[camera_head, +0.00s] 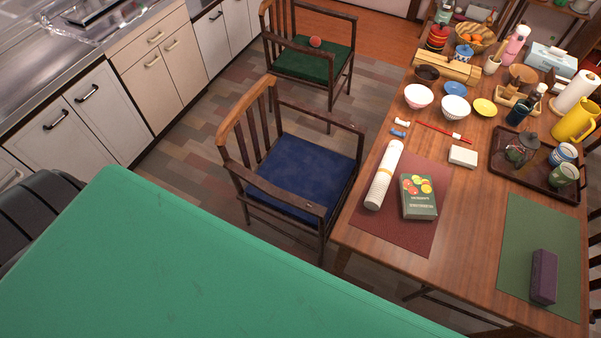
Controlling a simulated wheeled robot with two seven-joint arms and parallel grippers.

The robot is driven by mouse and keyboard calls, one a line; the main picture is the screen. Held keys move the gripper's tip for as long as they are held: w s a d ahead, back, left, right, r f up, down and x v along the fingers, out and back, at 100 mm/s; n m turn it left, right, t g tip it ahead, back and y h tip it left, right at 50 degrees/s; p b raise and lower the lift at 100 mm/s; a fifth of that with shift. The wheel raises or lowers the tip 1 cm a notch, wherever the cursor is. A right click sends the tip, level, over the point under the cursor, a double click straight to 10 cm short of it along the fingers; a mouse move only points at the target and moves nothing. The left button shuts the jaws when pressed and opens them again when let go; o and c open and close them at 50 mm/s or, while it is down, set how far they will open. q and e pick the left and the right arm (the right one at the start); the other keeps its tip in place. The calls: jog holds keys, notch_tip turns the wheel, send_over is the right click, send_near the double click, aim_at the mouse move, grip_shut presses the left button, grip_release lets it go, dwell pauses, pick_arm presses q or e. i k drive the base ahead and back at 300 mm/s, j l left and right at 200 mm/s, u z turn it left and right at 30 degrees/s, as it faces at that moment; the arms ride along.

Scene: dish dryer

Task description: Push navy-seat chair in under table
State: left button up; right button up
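The navy-seat chair (303,177) is a dark wooden armchair with a lighter brown top rail on its back. It stands upright at the left long side of the wooden table (468,216). Its back is toward the kitchen cabinets and its seat faces the table. The front edge of its seat and armrests come close to the table's left edge; whether they touch or reach under it I cannot tell. Neither of my grippers shows in the head view.
A green-seat armchair (312,63) with a small red ball on it stands behind the navy one. A large green surface (170,265) fills the lower left. Cabinets (90,112) line the left, with open floor (190,140) between. Dishes, a box and a tray (560,192) stand on the table.

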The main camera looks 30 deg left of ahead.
aim_at(303, 185)
jog(key=j+z, duration=0.4)
jog(key=j, duration=1.1)
